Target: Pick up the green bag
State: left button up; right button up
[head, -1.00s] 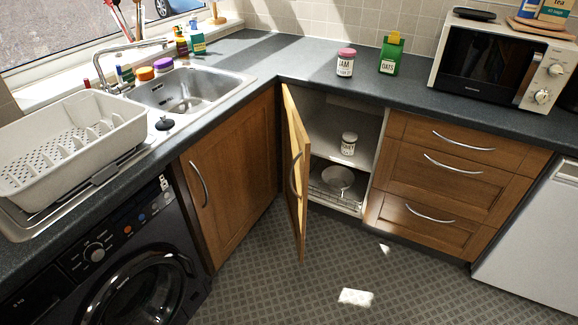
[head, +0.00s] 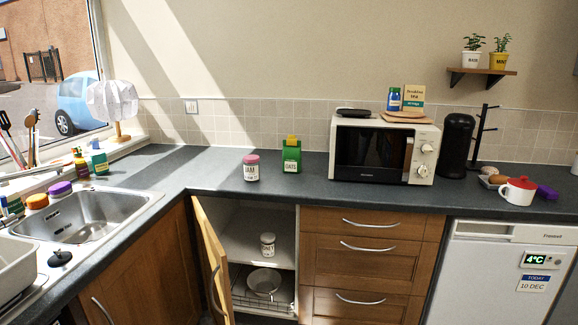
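The green bag (head: 291,158) stands upright on the dark worktop in the head view, near the wall. It has a yellow top and a white label that reads "OATS". A jar with a pink lid (head: 251,168) stands just left of it, with a small gap between them. Neither of my grippers is in view.
The cream microwave (head: 384,150) stands right of the bag. Below, a cupboard door (head: 213,262) hangs open, showing a jar (head: 267,244) and a bowl (head: 264,282). The sink (head: 90,215) is at left. The worktop (head: 215,180) before the bag is clear.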

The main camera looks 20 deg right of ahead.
aim_at(291, 154)
jog(key=i+l+u, duration=0.15)
jog(key=i+l, duration=0.3)
jog(key=i+l+u, duration=0.2)
jog(key=i+l, duration=0.2)
jog(key=l, duration=0.25)
